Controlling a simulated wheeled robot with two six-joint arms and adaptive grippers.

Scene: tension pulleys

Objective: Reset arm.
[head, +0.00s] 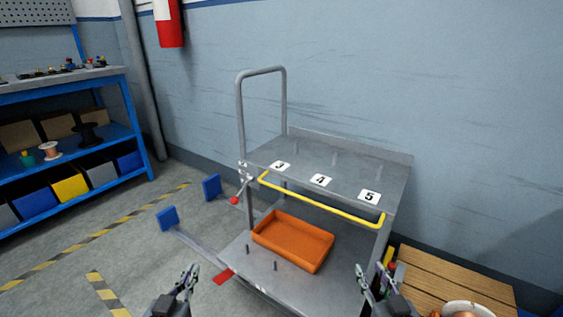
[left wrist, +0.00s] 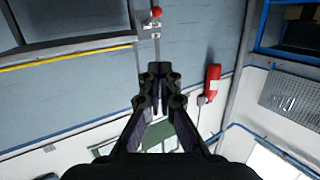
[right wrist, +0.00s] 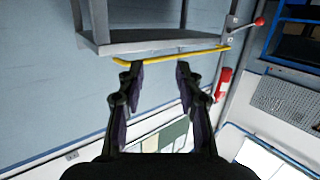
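A metal cart (head: 350,170) carries a yellow bar (head: 320,204) along the front of its upper shelf. A small lever with a red knob (head: 234,200) sits on its left upright; the knob also shows in the left wrist view (left wrist: 156,12) and the right wrist view (right wrist: 260,21). I cannot tell which part is the task's arm. My left gripper (head: 190,272) is low in the head view, left of the cart, with its fingers together and nothing between them. My right gripper (head: 373,271) is in front of the cart's right side, open and empty, apart from the yellow bar.
An orange tray (head: 292,241) and short pegs are on the lower shelf. A wooden pallet (head: 450,280) is at right, blue shelving (head: 140,150) at left. The floor between is mostly clear.

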